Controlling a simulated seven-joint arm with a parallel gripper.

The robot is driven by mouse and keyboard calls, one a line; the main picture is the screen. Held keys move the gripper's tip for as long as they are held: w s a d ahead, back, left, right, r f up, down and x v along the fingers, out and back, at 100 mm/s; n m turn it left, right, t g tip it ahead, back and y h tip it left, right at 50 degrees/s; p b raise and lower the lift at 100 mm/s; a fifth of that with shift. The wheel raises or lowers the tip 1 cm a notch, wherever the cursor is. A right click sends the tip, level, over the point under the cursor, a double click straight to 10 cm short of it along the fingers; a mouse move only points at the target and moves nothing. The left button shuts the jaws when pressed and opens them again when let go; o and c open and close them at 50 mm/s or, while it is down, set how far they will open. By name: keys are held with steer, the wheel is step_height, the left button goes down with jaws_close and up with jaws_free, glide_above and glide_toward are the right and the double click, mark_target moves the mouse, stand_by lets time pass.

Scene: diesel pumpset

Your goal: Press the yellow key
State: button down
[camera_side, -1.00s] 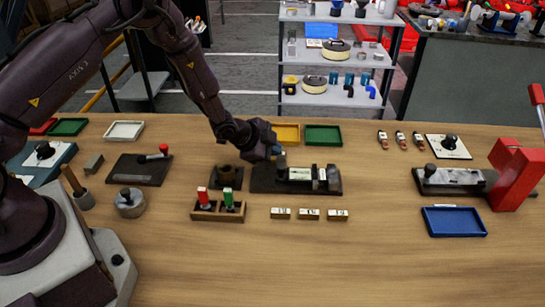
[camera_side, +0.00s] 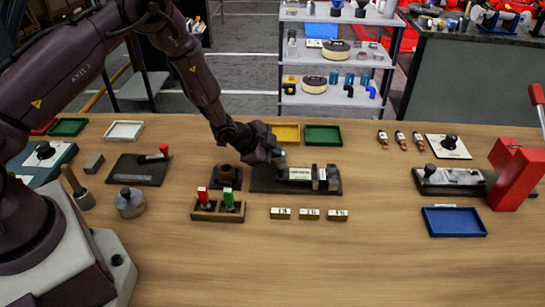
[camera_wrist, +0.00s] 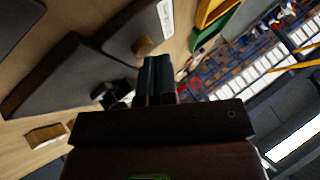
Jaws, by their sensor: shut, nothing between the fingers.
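My gripper (camera_side: 278,154) is shut and empty, low over the left half of a dark fixture (camera_side: 262,187) at the middle of the table. In the wrist view the shut fingertips (camera_wrist: 157,62) point at the fixture's side. A small dull-yellow block (camera_wrist: 143,46) shows just beyond the fingertips; I cannot tell whether it is the yellow key or whether the fingers touch it. In the side view my gripper hides that part of the fixture, and no yellow key shows clearly. A pale labelled block (camera_side: 300,174) sits on the fixture to the right of the gripper.
A yellow tray (camera_side: 286,126) and a green tray (camera_side: 323,128) lie behind the fixture. A wooden holder (camera_side: 218,214) with red and green pieces and several small blocks (camera_side: 309,214) lie in front.

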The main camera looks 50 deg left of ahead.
mark_target(273, 160)
steer(key=shift+r, duration=0.85)
steer(key=shift+r, duration=2.5)
